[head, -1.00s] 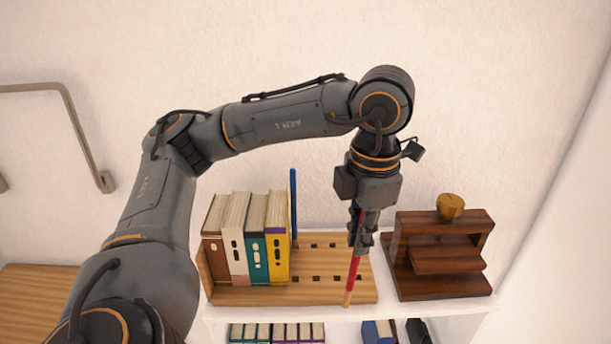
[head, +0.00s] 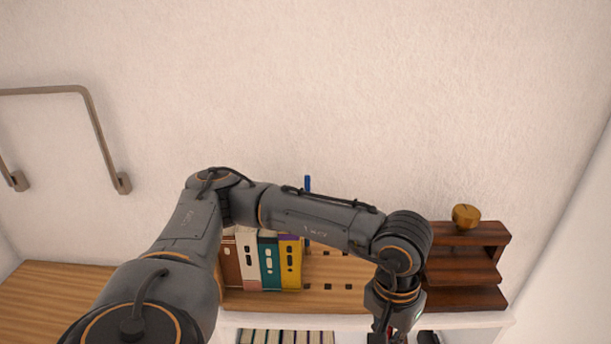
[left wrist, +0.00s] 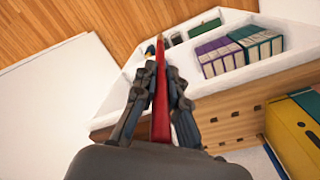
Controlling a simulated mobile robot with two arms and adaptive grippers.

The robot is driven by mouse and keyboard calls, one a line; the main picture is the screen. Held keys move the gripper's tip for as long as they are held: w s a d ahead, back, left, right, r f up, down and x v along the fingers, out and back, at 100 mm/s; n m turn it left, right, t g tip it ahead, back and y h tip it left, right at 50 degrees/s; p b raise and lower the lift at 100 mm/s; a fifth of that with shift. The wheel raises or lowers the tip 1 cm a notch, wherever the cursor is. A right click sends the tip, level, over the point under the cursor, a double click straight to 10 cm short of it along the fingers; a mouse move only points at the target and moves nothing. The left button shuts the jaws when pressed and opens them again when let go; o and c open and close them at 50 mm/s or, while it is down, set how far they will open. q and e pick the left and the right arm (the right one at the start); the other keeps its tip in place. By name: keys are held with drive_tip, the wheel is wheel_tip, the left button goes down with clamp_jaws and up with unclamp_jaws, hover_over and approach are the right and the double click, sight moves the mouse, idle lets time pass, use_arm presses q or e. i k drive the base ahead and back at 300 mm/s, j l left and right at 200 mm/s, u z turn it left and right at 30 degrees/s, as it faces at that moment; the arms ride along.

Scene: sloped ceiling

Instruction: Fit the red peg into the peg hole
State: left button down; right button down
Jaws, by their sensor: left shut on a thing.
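The red peg (left wrist: 161,98) is held between the fingers of my left gripper (left wrist: 160,78) in the left wrist view. My left gripper (head: 393,338) shows only in part at the bottom edge of the head view, so the peg's lower end is hidden there. The wooden board with square peg holes (head: 338,305) lies on the white shelf, left of and behind the gripper. Its row of holes also shows in the left wrist view (left wrist: 245,103). The peg is apart from the holes, out in front of the shelf. My right gripper is not in view.
Several books (head: 272,272) stand on the board's left part, with a blue peg (head: 307,184) upright behind my arm. A dark wooden stand (head: 465,270) with a golden object (head: 466,216) is on the right. Boxes (left wrist: 242,50) fill a lower shelf.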

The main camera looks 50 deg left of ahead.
sight(334, 281)
drive_tip(key=u, duration=1.6)
